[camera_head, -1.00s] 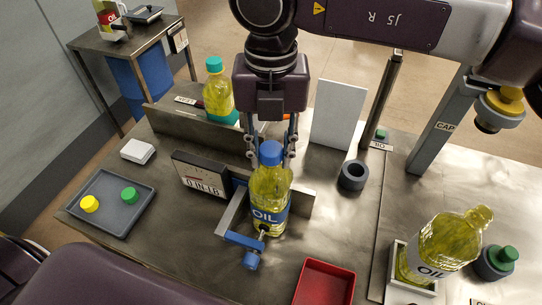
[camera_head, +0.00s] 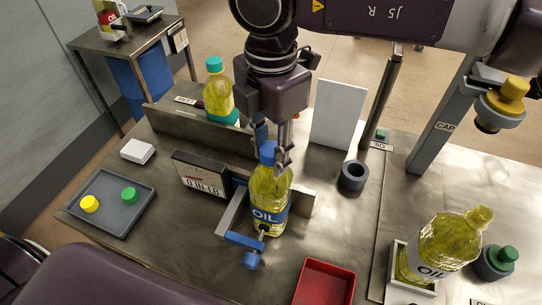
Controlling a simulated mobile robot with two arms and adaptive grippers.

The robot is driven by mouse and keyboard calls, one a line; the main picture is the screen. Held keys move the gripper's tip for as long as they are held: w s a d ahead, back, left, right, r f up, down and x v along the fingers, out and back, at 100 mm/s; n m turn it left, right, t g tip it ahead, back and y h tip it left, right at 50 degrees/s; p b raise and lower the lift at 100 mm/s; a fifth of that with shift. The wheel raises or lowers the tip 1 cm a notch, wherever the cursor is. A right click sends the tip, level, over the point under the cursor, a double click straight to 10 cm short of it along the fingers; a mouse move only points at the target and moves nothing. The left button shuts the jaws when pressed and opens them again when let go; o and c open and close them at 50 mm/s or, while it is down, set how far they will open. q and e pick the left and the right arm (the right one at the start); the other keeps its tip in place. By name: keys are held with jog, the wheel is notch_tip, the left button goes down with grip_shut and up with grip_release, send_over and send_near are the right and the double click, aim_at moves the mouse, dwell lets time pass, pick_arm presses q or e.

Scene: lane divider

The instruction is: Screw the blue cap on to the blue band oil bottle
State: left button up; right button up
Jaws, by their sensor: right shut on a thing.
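The blue band oil bottle (camera_head: 269,200) stands upright in a small clamp fixture with a blue handle (camera_head: 246,241). The blue cap (camera_head: 267,152) sits on top of its neck. My right gripper (camera_head: 270,158) comes down from above and is shut on the blue cap, its fingers turned so that one partly covers the cap. Whether the cap is fully seated cannot be told. My left gripper is not in view.
A torque gauge (camera_head: 199,175) stands left of the bottle. A grey tray (camera_head: 110,222) holds a yellow and a green cap. A dark ring (camera_head: 354,176), a red bin (camera_head: 324,284) and a tilted oil bottle (camera_head: 445,245) are to the right. A teal-capped bottle (camera_head: 218,93) stands behind.

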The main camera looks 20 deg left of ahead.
jog(key=o, duration=0.7)
jog(key=n, duration=1.2)
